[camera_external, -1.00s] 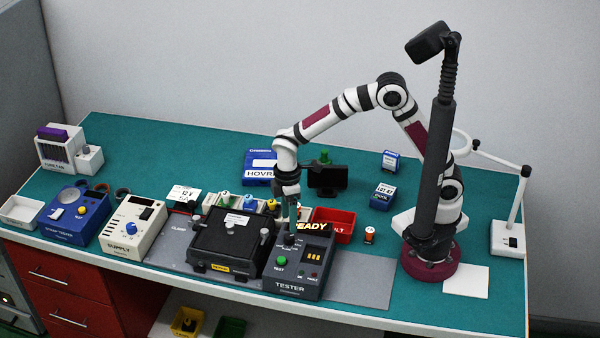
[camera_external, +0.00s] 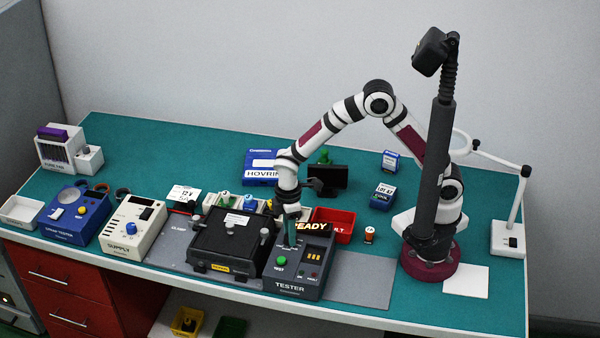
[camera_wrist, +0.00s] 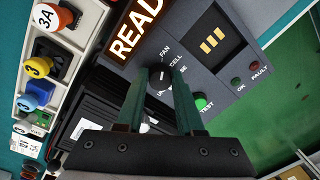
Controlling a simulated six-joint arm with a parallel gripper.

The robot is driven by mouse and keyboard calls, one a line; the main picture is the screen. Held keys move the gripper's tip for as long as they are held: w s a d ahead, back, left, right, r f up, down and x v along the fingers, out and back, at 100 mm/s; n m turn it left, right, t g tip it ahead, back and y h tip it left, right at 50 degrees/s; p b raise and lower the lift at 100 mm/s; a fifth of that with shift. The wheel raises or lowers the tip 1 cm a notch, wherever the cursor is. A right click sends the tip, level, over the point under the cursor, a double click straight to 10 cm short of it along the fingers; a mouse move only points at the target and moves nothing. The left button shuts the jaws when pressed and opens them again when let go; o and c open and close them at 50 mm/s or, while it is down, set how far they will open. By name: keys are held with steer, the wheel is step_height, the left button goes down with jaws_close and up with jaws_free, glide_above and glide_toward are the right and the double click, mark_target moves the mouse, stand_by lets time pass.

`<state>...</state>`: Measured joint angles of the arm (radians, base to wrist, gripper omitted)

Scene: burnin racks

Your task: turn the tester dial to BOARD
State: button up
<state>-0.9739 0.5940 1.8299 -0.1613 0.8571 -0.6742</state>
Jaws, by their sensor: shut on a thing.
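The tester (camera_external: 292,287) is a dark grey box at the front middle of the bench. Its black dial (camera_wrist: 161,82) shows in the wrist view, with a small white mark on top. Labels FAN and CELL are readable beside it; another label is partly covered and BOARD cannot be read. My gripper (camera_wrist: 160,76) points down at the panel with its two green fingers shut on the dial, one on each side. In the external view my gripper (camera_external: 290,236) hides the dial.
The tester has a READY display (camera_wrist: 135,28), a green TEST button (camera_wrist: 200,101) and dark OK and FAULT lamps. A black fixture (camera_external: 228,240) stands close on the left. A red bin (camera_external: 335,222) is behind. Bare grey mat (camera_external: 360,280) lies to the right.

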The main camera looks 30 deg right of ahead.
steer(key=shift+m, duration=0.3)
jaws_close()
steer(key=m, duration=1.1)
steer(key=shift+s+m, duration=0.15)
steer(key=shift+m, duration=0.25)
steer(key=m, duration=0.5)
steer(key=shift+a+t, duration=0.1)
steer(key=shift+t, duration=0.3)
steer(key=m, duration=0.6)
steer(key=shift+m, duration=0.3)
steer(key=o, duration=1)
jaws_free()
steer(key=shift+o, duration=0.2)
